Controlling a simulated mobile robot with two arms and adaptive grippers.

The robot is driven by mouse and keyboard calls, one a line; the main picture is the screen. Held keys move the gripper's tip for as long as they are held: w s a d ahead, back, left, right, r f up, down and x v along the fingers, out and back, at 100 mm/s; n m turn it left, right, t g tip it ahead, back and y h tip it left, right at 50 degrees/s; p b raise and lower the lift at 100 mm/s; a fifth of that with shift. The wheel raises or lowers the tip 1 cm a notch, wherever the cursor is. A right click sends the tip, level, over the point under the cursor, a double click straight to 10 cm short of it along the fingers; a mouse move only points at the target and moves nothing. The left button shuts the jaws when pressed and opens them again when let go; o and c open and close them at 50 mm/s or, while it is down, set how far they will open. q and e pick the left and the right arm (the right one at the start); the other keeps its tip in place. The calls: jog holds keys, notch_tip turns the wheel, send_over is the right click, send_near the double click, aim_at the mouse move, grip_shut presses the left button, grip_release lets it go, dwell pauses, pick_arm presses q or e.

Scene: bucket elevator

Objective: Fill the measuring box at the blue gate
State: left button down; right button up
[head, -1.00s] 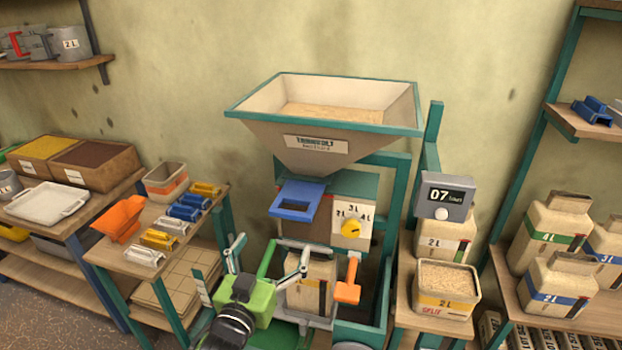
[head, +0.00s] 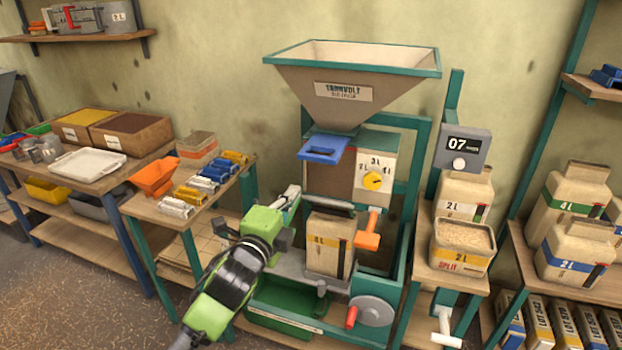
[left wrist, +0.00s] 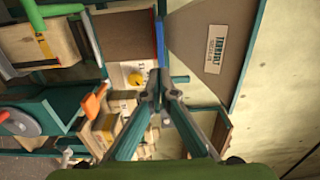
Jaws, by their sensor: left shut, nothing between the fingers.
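The blue gate (head: 323,148) sits under the grain hopper (head: 350,100) on the green-framed machine. A brown box (head: 325,182) below the gate, beside a panel with a yellow dial (head: 373,180), seems to be the measuring box; its inside is hidden. The gate shows edge-on in the left wrist view (left wrist: 161,42). My left gripper (head: 293,193) is shut and empty, left of the brown box and below the gate. Its fingertips (left wrist: 160,97) meet in the wrist view. A tan container (head: 329,244) stands below the brown box. My right gripper is not in view.
An orange handle (head: 367,237) sticks out right of the tan container. A display (head: 462,146) reads 07. An open grain-filled container (head: 462,245) stands on the right stand. The left table holds an orange scoop (head: 153,176) and several small coloured pieces. A green bin (head: 285,305) lies low in front.

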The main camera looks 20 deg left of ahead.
aim_at(316, 161)
pick_arm(q)
jog(key=w+p, duration=0.1)
jog(key=w, duration=0.5)
jog(key=w+p, duration=0.2)
jog(key=w, duration=0.4)
jog(key=shift+w+d+r, duration=0.1)
jog(key=shift+w+d, duration=0.1)
jog(key=shift+w, duration=0.05)
jog(key=shift+w+p, duration=0.35)
jog(key=shift+w, duration=0.5)
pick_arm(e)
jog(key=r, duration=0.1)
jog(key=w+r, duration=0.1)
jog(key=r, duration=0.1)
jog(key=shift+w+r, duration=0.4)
